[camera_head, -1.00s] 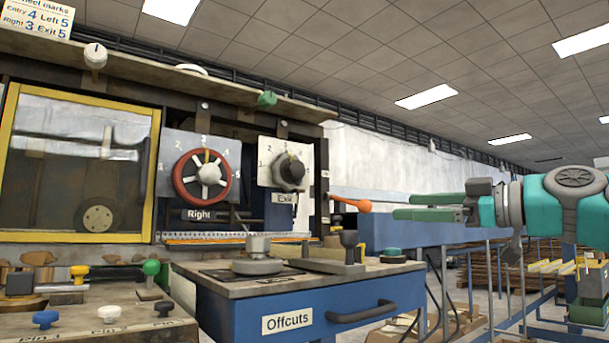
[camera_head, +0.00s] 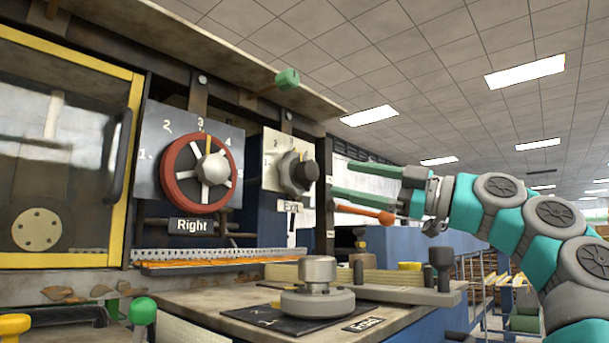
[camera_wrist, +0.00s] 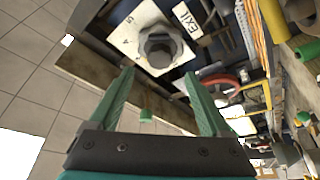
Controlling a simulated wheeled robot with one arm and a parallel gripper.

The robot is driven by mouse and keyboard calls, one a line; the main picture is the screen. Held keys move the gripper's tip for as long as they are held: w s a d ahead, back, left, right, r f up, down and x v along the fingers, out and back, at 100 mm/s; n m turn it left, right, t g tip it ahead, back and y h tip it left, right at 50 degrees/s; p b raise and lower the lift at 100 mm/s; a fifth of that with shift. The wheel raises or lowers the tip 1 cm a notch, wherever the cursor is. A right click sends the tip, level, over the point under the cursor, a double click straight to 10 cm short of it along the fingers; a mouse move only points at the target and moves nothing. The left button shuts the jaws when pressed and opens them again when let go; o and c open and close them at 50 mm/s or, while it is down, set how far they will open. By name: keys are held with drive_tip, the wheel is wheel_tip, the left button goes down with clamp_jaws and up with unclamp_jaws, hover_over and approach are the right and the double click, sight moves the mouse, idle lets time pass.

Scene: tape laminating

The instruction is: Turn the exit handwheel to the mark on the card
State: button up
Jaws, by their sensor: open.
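The exit handwheel (camera_head: 298,174) is a dark grey knob on a pale numbered plate (camera_head: 271,174), above the "Exit" label (camera_head: 290,206). My gripper (camera_head: 340,178) is open and empty, to the right of the wheel in the head view, with its green fingers pointing toward it. In the wrist view the wheel (camera_wrist: 160,48) shows just beyond and between the fingertips (camera_wrist: 158,76), apart from them as far as I can tell. Plate numbers are partly hidden and the wheel's setting is not readable. The card is out of view now.
The red Right handwheel (camera_head: 197,172) is left of the exit wheel. An orange-ended lever (camera_head: 365,213) sits just below my gripper. A green knob (camera_head: 288,79) hangs from the shelf edge above. A bench with a grey round weight (camera_head: 318,300) stands below.

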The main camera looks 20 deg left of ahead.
sight(315, 173)
drive_tip(key=p+x, duration=0.2)
drive_tip(key=x, duration=0.5)
drive_tip(key=shift+a, duration=0.1)
clamp_jaws()
idle(0.6)
